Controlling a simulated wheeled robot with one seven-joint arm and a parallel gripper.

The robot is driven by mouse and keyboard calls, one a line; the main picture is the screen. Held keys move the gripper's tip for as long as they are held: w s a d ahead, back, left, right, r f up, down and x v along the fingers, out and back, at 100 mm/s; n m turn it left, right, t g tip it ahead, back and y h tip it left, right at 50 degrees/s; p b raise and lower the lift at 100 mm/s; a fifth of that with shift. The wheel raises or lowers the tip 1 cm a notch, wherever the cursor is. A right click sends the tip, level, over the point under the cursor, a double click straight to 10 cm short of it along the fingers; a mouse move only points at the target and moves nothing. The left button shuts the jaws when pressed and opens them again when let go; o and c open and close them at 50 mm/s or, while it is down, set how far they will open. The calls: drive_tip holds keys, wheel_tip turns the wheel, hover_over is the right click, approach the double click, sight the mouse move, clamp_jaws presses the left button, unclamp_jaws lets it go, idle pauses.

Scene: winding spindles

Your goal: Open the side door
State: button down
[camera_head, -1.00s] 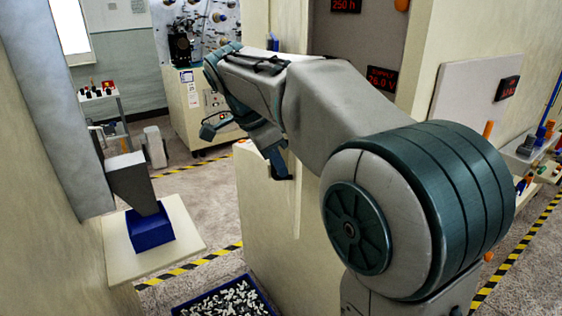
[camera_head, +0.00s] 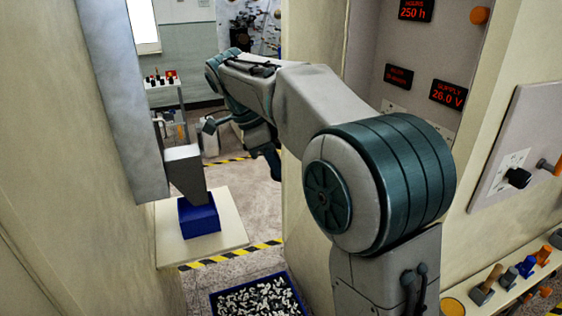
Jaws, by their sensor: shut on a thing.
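The side door, as far as I can tell, is the cream upright panel (camera_head: 306,225) below and behind my forearm, at the middle of the head view. Its left edge stands beside my gripper (camera_head: 270,165), which reaches out past the bend of my arm. The jaws are shut at the door's edge; my wrist and the distance hide the exact part they hold.
A grey cabinet recess with red displays (camera_head: 448,94) and an orange knob (camera_head: 480,15) is at right. A blue tray of small parts (camera_head: 258,300) lies on the floor. At left, a grey chute (camera_head: 186,172) stands over a blue box (camera_head: 199,217). Floor shows behind the gripper.

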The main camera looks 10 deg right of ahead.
drive_tip(key=shift+s+a+f, duration=0.1)
drive_tip(key=shift+a+f, duration=0.25)
drive_tip(key=c, duration=1.8)
unclamp_jaws()
drive_tip(key=shift+c, duration=0.2)
drive_tip(key=o, duration=0.4)
drive_tip(key=shift+s+a+r, duration=0.1)
drive_tip(key=shift+a, duration=0.05)
drive_tip(key=shift+c, duration=0.2)
drive_tip(key=shift+d+r, duration=0.15)
drive_tip(key=shift+d, duration=0.1)
drive_tip(key=shift+r, duration=0.15)
drive_tip(key=p+v, duration=0.3)
drive_tip(key=v, duration=1)
drive_tip(key=shift+a+r, duration=0.15)
drive_tip(key=shift+a, duration=0.1)
